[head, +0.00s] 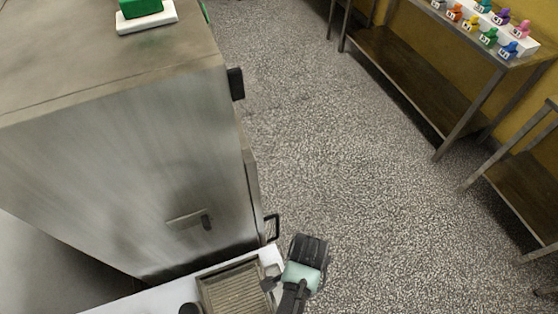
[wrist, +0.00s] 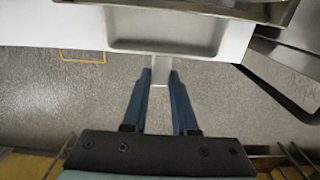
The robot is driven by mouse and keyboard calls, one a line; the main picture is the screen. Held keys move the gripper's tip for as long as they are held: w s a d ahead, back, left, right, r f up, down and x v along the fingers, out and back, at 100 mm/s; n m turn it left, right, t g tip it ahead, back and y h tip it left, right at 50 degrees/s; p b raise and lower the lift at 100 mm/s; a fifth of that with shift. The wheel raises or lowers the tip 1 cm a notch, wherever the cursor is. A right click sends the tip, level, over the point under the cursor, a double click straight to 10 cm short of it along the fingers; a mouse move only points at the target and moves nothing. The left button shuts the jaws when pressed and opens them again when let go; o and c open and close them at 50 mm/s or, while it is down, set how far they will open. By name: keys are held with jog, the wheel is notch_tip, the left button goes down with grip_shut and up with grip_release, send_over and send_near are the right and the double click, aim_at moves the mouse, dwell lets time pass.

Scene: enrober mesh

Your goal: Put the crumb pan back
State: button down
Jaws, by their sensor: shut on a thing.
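The crumb pan (head: 204,296) is a shallow grey metal tray at the bottom of the head view, with a ribbed-looking inside, level with a white surface. In the wrist view its smooth front part (wrist: 165,46) shows at the top, with a short pale handle tab (wrist: 160,66) sticking out toward me. My gripper (wrist: 160,76) is shut on this tab, one blue finger on each side. In the head view my gripper (head: 270,284) is at the pan's right edge. The pan's near end is cut off by the frame there.
A white surface (head: 140,301) runs beside the pan. A large steel cabinet (head: 130,170) with a dark handle (head: 274,228) stands behind it. A table (head: 425,85) with several numbered coloured figures is at the upper right. The speckled floor (head: 350,170) between is clear.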

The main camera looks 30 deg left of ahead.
aim_at(274, 269)
jog(key=shift+s+a, duration=1.5)
jog(key=shift+s, duration=0.15)
jog(key=shift+s+a+f+b, duration=0.15)
jog(key=shift+s+f+b, duration=0.05)
jog(key=shift+f+b, duration=0.2)
jog(key=shift+s+a+f+b, duration=0.15)
jog(key=shift+f+b, duration=0.25)
jog(key=shift+w, duration=0.1)
jog(key=c, duration=0.7)
grip_release()
